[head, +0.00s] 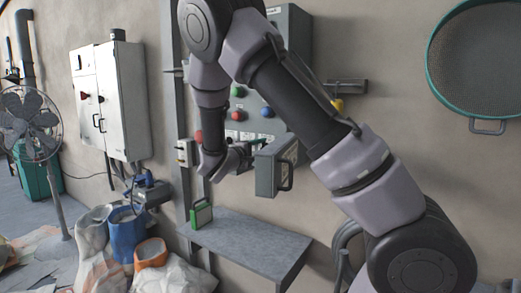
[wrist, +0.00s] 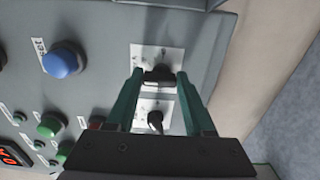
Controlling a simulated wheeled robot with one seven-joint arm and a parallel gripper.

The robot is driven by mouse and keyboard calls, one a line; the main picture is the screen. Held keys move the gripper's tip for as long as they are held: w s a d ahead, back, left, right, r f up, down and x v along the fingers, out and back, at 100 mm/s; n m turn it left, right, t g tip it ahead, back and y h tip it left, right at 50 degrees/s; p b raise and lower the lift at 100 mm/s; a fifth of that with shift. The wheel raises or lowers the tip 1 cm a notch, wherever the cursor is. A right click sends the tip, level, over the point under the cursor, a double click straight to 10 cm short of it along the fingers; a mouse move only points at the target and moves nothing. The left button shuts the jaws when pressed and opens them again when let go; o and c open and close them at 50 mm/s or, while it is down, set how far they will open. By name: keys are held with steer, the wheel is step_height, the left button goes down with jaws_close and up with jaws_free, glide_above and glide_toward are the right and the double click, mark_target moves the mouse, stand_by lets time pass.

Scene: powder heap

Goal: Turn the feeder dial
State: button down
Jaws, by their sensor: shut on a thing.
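A grey control panel (wrist: 105,85) fills the wrist view, tilted. A black dial (wrist: 158,76) on a white plate lies between the teal fingertips of my gripper (wrist: 160,74). The gripper is shut on it. A second black dial (wrist: 155,122) on its own white plate shows between the fingers, closer to the gripper body. The plates' lettering is too small to read, so I cannot tell which is labelled feeder. In the head view my gripper (head: 258,143) is at the panel (head: 292,35), and my arm hides much of the panel; the held dial is not clear there.
A blue button (wrist: 62,62) and green buttons (wrist: 50,124) sit beside the dials. A grey box with a handle (head: 268,174) is right by my gripper. Below is a grey shelf (head: 250,242) with a green-edged item (head: 201,214). Sacks and buckets stand lower left.

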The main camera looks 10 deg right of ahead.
stand_by(0.3)
steer(key=shift+c, duration=1.4)
jaws_free()
steer(key=shift+s+a, duration=0.1)
steer(key=v, duration=1)
steer(key=shift+s+a, duration=0.2)
steer(key=shift+s, duration=0.05)
